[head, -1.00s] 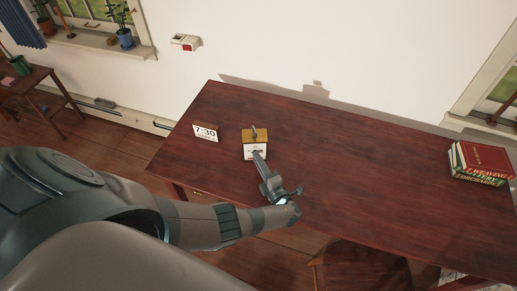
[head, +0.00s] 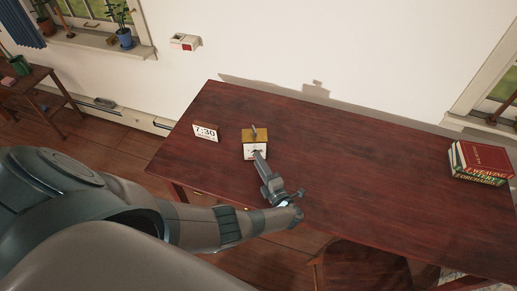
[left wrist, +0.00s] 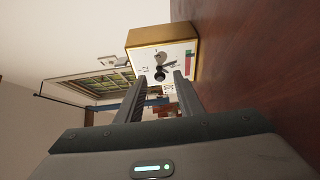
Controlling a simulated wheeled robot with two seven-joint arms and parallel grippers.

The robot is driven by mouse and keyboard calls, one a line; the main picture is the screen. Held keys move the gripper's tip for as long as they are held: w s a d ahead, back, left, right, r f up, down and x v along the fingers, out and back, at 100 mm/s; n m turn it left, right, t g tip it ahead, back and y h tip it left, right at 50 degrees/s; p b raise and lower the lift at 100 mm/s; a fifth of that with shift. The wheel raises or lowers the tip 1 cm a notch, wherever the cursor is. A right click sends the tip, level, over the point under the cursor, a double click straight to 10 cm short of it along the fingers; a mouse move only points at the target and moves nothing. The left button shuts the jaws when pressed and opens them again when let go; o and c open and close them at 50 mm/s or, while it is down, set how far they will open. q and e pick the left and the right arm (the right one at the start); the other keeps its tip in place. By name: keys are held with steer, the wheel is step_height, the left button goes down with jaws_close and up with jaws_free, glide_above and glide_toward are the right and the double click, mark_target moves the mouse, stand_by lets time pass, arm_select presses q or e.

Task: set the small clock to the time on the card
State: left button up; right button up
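The small clock (head: 255,135) is a box with a yellow-brown case and a white face, upright on the dark red table. In the left wrist view the clock (left wrist: 168,45) appears turned sideways, with a grey knob and dark hands at the middle of its face. I cannot read its time. The white card (head: 205,132) stands left of the clock and reads 7:30. My left gripper (head: 257,154) points at the clock face. In the left wrist view its fingers (left wrist: 159,79) are apart, on either side of the knob, with no clear contact. My right gripper is not in view.
The table (head: 340,165) is clear to the right of the clock up to a stack of books (head: 480,162) at the far right. A wall stands behind the table. A chair (head: 360,268) is at the table's front.

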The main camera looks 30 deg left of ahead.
arm_select(q)
steer(key=b+v, duration=0.1)
steer(key=v, duration=1.5)
steer(key=shift+d+b, duration=0.25)
steer(key=shift+b, duration=0.15)
